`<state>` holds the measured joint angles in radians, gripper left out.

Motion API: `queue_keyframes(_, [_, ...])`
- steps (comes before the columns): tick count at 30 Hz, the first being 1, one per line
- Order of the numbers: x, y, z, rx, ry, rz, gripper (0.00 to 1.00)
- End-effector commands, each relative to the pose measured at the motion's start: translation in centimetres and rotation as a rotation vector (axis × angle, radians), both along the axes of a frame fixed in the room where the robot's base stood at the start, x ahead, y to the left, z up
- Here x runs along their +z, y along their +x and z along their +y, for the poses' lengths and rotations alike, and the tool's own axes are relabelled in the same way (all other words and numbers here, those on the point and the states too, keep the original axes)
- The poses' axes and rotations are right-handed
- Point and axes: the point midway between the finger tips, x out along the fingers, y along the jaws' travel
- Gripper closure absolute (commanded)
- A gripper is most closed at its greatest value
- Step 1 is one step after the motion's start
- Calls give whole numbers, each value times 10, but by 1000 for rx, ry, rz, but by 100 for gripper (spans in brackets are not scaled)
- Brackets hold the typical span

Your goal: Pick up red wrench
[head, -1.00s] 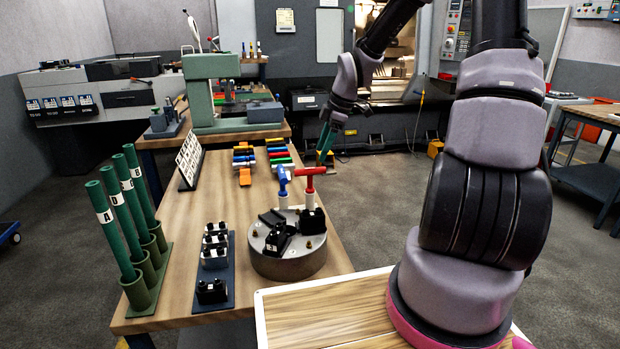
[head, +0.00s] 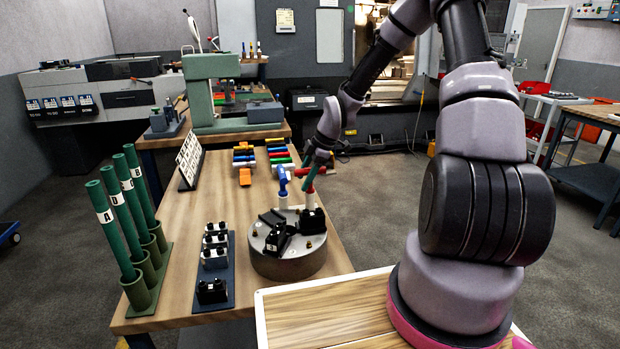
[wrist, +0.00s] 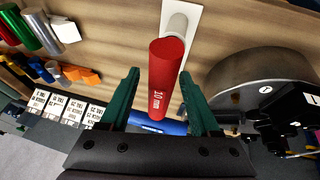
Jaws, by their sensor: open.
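The red wrench (head: 301,172) stands on a white sleeve near the back of the round grey chuck in the head view, its crossbar partly hidden by my gripper. In the wrist view the red wrench (wrist: 166,75), marked "10 mm", lies between my two green fingers. My gripper (wrist: 158,78) is open, with a finger to each side of the bar; I cannot tell whether either touches it. My gripper (head: 309,182) also shows in the head view at the wrench. A blue wrench (head: 282,178) stands just left of it; it also shows in the wrist view (wrist: 150,126).
The round chuck (head: 288,268) with black jaws stands at the wooden table's right edge. Coloured tools (head: 245,158) and a sign board (head: 189,160) are behind. The middle left tabletop is clear.

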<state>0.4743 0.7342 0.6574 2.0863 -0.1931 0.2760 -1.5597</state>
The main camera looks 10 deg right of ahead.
Motion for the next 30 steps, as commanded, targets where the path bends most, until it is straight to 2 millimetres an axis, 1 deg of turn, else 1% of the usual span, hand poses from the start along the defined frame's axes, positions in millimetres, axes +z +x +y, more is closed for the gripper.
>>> queue_keyframes(1, [-6,1,3,1,0,1,37])
queue_keyframes(3, [-11,2,4,0,0,1,37])
queue_keyframes(11, [-12,3,5,-1,-1,-1,37])
queue_keyframes(12, [-12,3,5,-1,-1,-1,52])
queue_keyframes(14, [-12,3,5,-1,-1,-1,75])
queue_keyframes(15, [-12,3,5,-1,-1,-1,90])
queue_keyframes(16, [-12,3,5,-1,-1,-1,100])
queue_keyframes(30, [-12,3,5,-1,-1,-1,100])
